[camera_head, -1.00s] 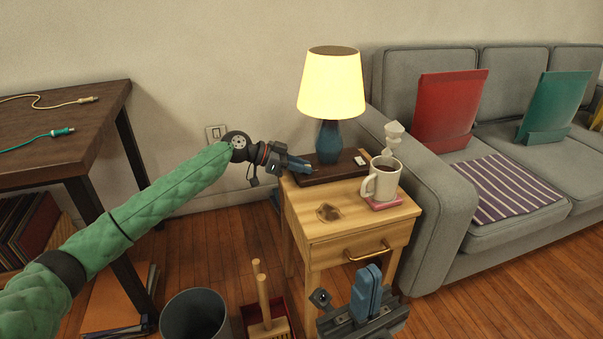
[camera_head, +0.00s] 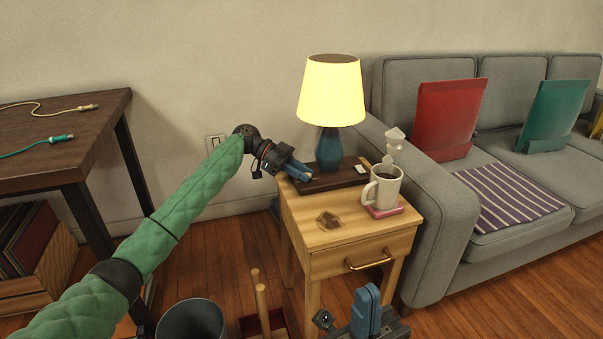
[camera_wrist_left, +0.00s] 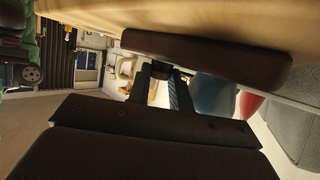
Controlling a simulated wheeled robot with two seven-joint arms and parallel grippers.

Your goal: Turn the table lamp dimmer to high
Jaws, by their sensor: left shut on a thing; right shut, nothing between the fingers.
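The table lamp (camera_head: 331,91) is lit, with a yellow shade and a blue body. It stands on a dark wooden base (camera_head: 337,180) on the nightstand; a small white piece (camera_head: 361,169) sits at the base's right end. My left gripper (camera_head: 307,177) is at the base's left end, left of the lamp body, shut on a small part there. That part, apparently the dimmer, is hidden by the fingers. The left wrist view shows the dark base (camera_wrist_left: 205,60) and the blurred blue lamp body (camera_wrist_left: 212,95) close by. My right gripper (camera_head: 367,290) is shut and empty, low in front of the nightstand.
A mug (camera_head: 385,186) on a pink coaster (camera_head: 383,211) stands on the nightstand's right side. The grey sofa (camera_head: 424,209) is close on the right, a dark table (camera_head: 60,155) on the left. A bin (camera_head: 192,318) stands on the floor.

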